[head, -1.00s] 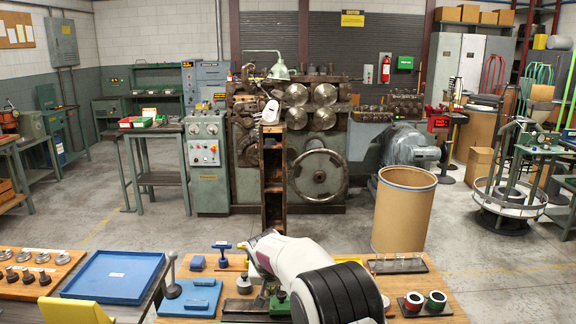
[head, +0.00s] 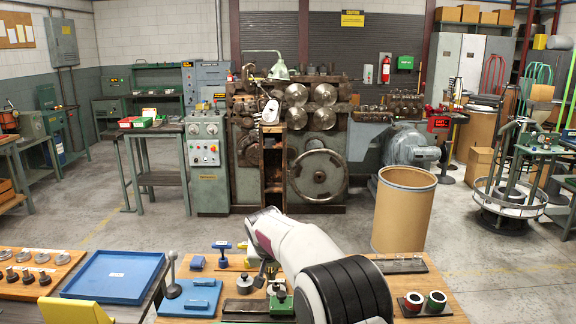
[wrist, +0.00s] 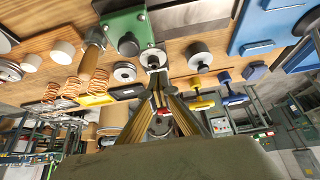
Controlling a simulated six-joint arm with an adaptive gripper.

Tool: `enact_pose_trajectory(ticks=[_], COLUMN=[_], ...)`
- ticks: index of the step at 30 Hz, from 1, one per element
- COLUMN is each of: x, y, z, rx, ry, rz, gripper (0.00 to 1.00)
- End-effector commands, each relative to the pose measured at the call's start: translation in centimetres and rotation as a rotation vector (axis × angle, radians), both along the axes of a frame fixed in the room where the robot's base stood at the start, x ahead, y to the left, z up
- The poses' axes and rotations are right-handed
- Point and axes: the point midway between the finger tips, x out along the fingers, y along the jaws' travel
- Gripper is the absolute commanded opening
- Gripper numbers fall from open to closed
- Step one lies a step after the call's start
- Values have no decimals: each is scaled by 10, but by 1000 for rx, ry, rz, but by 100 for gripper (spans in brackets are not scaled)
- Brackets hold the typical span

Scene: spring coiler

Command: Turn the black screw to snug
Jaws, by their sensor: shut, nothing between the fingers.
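A green block (wrist: 122,28) with a dark round head (wrist: 128,44), which looks like the black screw, lies on the wooden bench top in the wrist view. A small silver fitting (wrist: 153,57) sits at the block's edge. The green block also shows in the head view (head: 281,305), partly behind my arm. My gripper (wrist: 158,88) is shut and empty. Its tips line up with the silver fitting in the wrist view, beside the dark head. I cannot tell whether they touch anything. In the head view my gripper (head: 263,276) hangs over the bench near the block.
A grey disc with a dark knob (wrist: 201,64) stands close by. Blue blocks (head: 202,296) and red and green rings (head: 425,301) are on the bench. A blue tray (head: 115,275) is at left.

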Motion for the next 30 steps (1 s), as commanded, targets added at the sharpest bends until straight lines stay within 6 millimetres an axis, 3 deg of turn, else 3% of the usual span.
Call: enact_pose_trajectory(ticks=[8, 16, 30], x=[0, 3, 3], y=[-3, -25, -25], z=[1, 9, 7], rx=[0, -1, -1], ry=[0, 0, 1], rz=[-1, 0, 0], gripper=[0, 0, 0])
